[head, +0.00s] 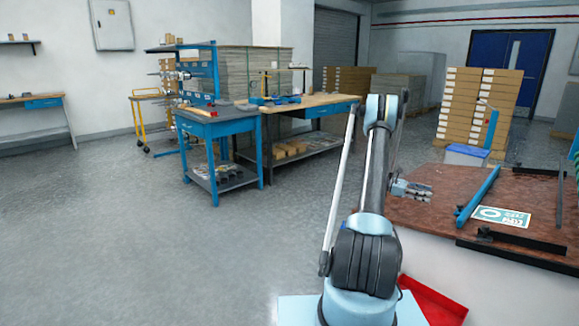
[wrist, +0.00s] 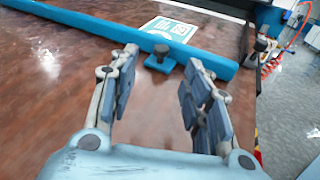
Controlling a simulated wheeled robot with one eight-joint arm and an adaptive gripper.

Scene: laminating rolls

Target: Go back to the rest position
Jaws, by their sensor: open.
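My gripper (wrist: 155,88) is open and empty in the wrist view, its two fingers apart over the brown tabletop (wrist: 60,80). In the head view my gripper (head: 412,190) shows small at the left edge of the brown table (head: 420,212), beside my arm. A blue bar (wrist: 110,27) lies across the table beyond the fingertips, with a dark knob on a blue bracket (wrist: 160,58) at its side. The same blue bar (head: 478,196) stands to the right of my gripper in the head view. Nothing is between the fingers.
A white and teal printed sheet (head: 500,216) lies right of the bar, with dark bars (head: 515,240) around it. A red tray (head: 432,302) is low beside my base. Blue workbenches (head: 225,125) stand at the back left. The grey floor (head: 110,230) at left is clear.

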